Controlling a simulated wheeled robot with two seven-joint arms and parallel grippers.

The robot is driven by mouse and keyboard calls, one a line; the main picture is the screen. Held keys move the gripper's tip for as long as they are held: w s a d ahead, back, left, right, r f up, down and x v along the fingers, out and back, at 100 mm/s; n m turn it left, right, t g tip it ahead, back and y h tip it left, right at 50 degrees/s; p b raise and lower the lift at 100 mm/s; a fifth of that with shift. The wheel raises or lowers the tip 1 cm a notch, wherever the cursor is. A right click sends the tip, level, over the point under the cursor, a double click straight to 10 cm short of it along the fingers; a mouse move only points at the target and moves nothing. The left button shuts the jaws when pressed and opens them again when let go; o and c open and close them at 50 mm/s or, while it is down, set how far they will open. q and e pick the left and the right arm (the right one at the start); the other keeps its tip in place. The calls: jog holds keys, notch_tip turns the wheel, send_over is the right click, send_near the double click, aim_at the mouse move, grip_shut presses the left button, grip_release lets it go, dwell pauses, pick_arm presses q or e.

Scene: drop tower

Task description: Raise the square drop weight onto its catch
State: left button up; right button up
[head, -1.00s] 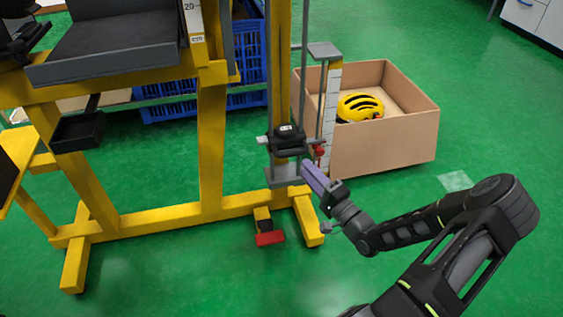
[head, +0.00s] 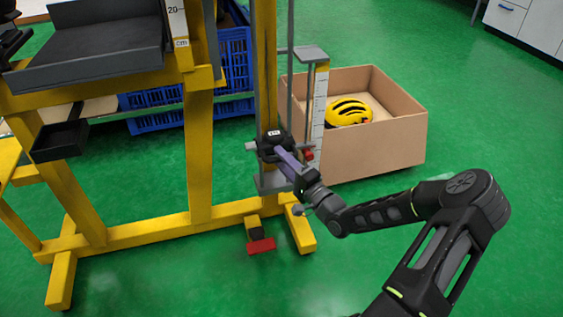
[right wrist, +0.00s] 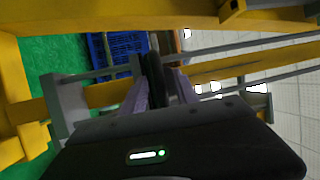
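The drop weight, a black block with a small white label (head: 272,134), sits low on the yellow tower post (head: 266,60) between grey guide rods. Grey bars stick out at its sides, and a grey plate (head: 272,183) is just below it. My right gripper (head: 283,156) reaches it from the lower right, its purple fingers at the block's front. In the right wrist view the fingers (right wrist: 160,88) lie on either side of a black part (right wrist: 154,78); whether they press on it is unclear. A small red part (head: 309,154) is right of the block. My left gripper is not visible.
A white scale strip (head: 319,105) stands right of the rods. Behind it is a brown box (head: 375,150) with a yellow helmet (head: 349,112). A red pedal-like piece (head: 261,246) lies at the tower's foot. Green floor is clear at the front.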

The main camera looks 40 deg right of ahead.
jog(key=shift+w, duration=0.15)
jog(key=shift+c, duration=0.3)
grip_shut()
dwell(1.1)
